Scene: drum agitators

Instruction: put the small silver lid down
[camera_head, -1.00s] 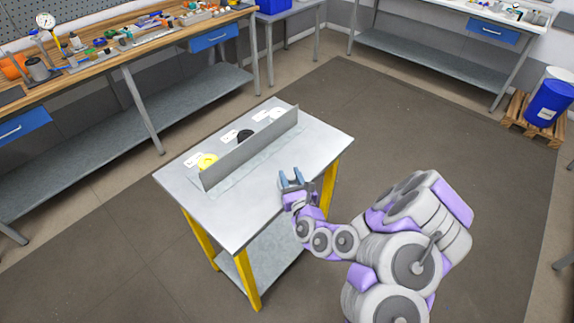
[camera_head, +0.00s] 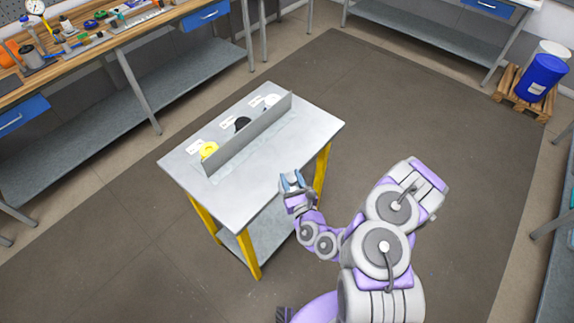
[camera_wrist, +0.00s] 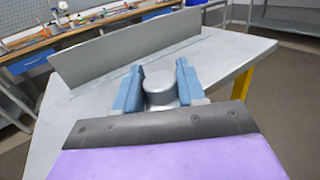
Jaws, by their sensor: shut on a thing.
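The small silver lid (camera_wrist: 158,84) shows in the wrist view as a round grey piece between the two blue fingers of my gripper (camera_wrist: 158,90). My gripper is shut on it. In the head view my gripper (camera_head: 291,182) is at the near right edge of the small metal table (camera_head: 245,190), on the near side of an upright grey divider plate (camera_head: 250,135). The lid is too small to make out in the head view. I cannot tell whether the lid touches the tabletop.
Behind the divider lie a yellow lid (camera_head: 208,150), a black lid (camera_head: 242,124) and a white lid (camera_head: 271,100), each beside a white label. The tabletop in front of the divider is bare. A cluttered workbench (camera_head: 100,50) stands at the back left.

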